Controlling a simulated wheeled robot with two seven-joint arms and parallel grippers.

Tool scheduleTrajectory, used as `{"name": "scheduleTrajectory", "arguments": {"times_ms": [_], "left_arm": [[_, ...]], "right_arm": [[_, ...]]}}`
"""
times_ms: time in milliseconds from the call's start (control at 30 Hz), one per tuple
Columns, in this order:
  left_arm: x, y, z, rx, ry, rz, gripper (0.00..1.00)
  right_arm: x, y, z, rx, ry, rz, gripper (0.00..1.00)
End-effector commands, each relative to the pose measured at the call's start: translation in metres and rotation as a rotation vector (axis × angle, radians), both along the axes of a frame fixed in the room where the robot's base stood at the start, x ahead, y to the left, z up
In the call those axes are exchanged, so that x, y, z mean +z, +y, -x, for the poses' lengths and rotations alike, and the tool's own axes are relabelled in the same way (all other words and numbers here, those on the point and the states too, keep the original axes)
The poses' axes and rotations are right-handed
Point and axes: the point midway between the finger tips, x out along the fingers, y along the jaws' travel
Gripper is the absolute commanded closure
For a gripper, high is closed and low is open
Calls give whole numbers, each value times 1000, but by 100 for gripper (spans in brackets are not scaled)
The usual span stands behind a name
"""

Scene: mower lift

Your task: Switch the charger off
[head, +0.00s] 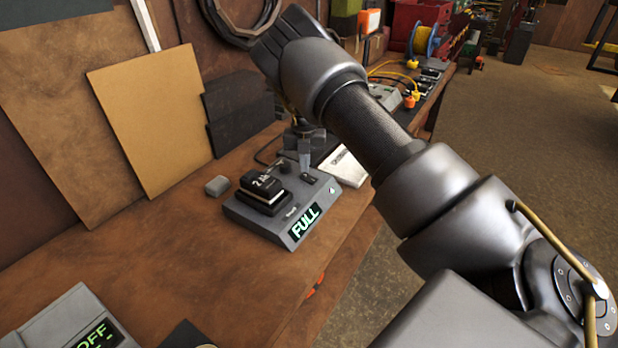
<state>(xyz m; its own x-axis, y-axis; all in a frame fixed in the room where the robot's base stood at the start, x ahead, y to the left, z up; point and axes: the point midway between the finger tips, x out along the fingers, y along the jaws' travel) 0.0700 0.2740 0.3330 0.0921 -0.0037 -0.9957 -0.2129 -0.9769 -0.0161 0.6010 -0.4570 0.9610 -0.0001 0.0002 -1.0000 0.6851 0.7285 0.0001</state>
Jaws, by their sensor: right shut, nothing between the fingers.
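The charger (277,229) is a grey box on the wooden bench, left of the middle of the head view. Its display glows green and reads FULL. A black battery (262,188) with white marking sits on it. Small dark controls lie along the charger's back right part, near my right gripper. My right gripper (305,168) is shut and empty, pointing down just above that part. I cannot tell whether it touches a control. My right arm comes in from the right and hides what lies behind it. My left gripper is not in view.
Another grey device (68,325) at the lower left has a display reading OFF. A small grey block (217,186) lies left of the charger. Boards lean on the wall behind. A white sheet (345,165) and a yellow cable reel (424,40) are farther back.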

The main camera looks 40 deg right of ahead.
Motion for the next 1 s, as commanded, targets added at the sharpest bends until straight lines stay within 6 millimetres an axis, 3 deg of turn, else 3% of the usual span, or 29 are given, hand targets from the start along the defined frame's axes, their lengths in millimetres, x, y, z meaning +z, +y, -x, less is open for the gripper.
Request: {"name": "scheduleTrajectory", "arguments": {"times_ms": [1000], "left_arm": [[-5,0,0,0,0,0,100]], "right_arm": [[-11,0,0,0,1,1,100]]}}
